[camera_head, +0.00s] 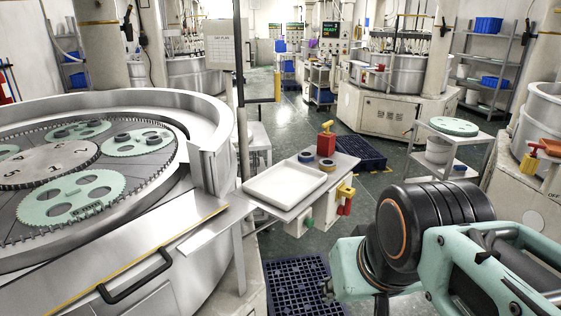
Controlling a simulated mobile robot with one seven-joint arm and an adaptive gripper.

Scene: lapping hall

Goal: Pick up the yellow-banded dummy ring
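Two small dark rings lie on the white side table beside the lapping machine. The left ring (306,158) looks dark blue. The right ring (327,164) has a lighter brownish tone at its middle. At this size I cannot tell which ring, if either, has a yellow band. More dark rings (124,138) sit on the mint-green carriers on the machine plate at left, with no yellow band that I can make out. My arm fills the lower right, apart from the side table. My gripper's fingers do not show.
An empty white tray (262,195) covers the front of the side table (305,202). A red block-like object (326,140) stands behind the rings. Dark blue pallets (300,283) lie on the floor. A trolley with a green disc (453,126) stands at right.

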